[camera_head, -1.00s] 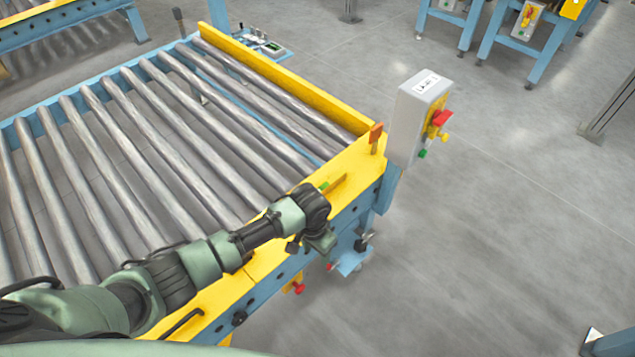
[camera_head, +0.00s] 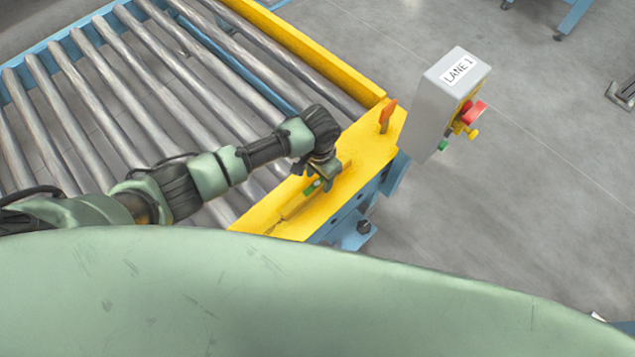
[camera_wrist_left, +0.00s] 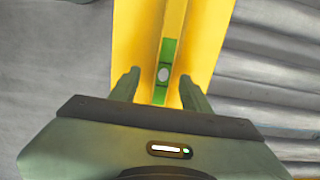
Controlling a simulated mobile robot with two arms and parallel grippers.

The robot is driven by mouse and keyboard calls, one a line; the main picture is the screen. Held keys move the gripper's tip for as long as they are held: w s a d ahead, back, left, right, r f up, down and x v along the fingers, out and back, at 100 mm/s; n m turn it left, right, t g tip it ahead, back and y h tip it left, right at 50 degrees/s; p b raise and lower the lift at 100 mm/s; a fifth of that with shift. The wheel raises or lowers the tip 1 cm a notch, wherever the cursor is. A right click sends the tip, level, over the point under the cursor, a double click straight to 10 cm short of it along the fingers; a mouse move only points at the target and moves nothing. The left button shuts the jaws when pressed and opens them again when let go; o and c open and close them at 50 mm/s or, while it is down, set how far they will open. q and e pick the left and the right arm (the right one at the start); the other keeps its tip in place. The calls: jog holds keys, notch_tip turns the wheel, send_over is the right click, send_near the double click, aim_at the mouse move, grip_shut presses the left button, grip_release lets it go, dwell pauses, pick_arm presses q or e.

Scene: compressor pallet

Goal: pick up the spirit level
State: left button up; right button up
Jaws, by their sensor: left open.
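The spirit level (camera_head: 312,187) is a narrow yellow bar with a green middle section. It lies along the yellow end rail of the roller conveyor. In the left wrist view the level (camera_wrist_left: 169,48) runs upright through the picture, with a pale round spot in its green part. My left gripper (camera_head: 320,178) is at the level's middle, pointing down. In the wrist view its open fingers (camera_wrist_left: 160,77) stand on either side of the green section, with gaps to both sides. The level's near end is hidden behind the gripper body there. My right gripper is not in view.
The yellow rail (camera_head: 374,150) carries an upright orange piece (camera_head: 387,114) beyond the level. A grey box marked LANE 1 (camera_head: 440,95) with a red button stands at the rail's far end. Steel rollers (camera_head: 110,75) lie to the left; open floor lies right.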

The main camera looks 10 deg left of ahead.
aim_at(317, 183)
pick_arm(q)
jog(key=f, duration=0.3)
jog(key=shift+w+a+f, duration=0.1)
jog(key=shift+a, duration=0.1)
jog(key=shift+f, duration=0.6)
grip_shut()
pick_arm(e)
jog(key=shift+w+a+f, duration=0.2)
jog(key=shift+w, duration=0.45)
